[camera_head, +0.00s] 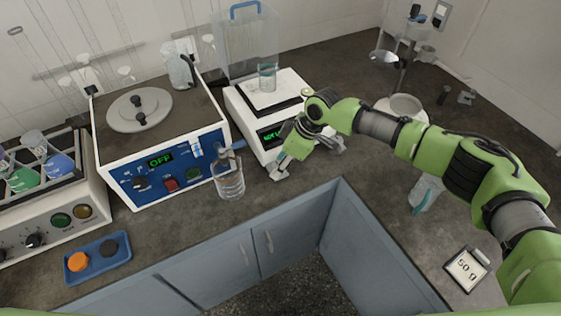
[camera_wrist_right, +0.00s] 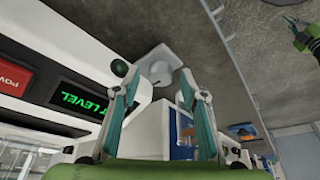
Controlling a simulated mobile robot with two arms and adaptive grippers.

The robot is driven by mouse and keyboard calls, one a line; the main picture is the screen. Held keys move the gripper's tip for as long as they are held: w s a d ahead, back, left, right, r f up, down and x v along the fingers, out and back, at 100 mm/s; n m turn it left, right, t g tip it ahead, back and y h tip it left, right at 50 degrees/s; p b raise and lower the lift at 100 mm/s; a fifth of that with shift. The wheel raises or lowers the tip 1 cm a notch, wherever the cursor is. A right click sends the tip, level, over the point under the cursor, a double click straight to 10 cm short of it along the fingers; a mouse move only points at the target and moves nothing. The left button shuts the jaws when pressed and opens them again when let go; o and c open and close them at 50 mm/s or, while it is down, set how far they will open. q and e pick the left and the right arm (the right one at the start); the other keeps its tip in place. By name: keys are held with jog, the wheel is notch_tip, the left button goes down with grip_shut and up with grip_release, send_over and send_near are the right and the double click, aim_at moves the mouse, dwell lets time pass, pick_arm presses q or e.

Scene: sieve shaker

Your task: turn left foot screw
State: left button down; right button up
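The white balance (camera_head: 237,112) stands on the counter with a glass beaker on its pan. Green text on its front display (camera_head: 270,136) ends in "LEVEL" in the wrist view (camera_wrist_right: 82,100); its start is hidden there. My right gripper (camera_head: 279,172) is low at the balance's front left corner. In the wrist view, its two teal fingers (camera_wrist_right: 156,80) are apart. A pale grey stepped knob, apparently the left foot screw (camera_wrist_right: 160,70), shows between and beyond the fingertips. I cannot tell whether they touch it. A green and black part of mine, possibly the left gripper (camera_wrist_right: 303,38), shows at the upper right edge.
A blue tray (camera_head: 122,243) lies farther left. A clear draft shield (camera_head: 245,45) stands behind the balance. The counter edge is close in front.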

jog(key=c, duration=1.1)
jog(key=shift+r+m+p, duration=0.2)
jog(key=shift+m+p, duration=0.2)
jog(key=shift+p, duration=0.3)
jog(key=m+t+p, duration=0.1)
jog(key=m+p, duration=0.1)
jog(key=p, duration=0.1)
jog(key=shift+s+a+r+p, duration=0.1)
jog(key=shift+s+p, duration=0.05)
jog(key=shift+p, duration=0.15)
jog(key=shift+f+m+t+h+p, duration=0.2)
jog(key=shift+m+t+h+p, duration=0.35)
jog(key=shift+m+p, duration=0.95)
jog(key=o, duration=1.1)
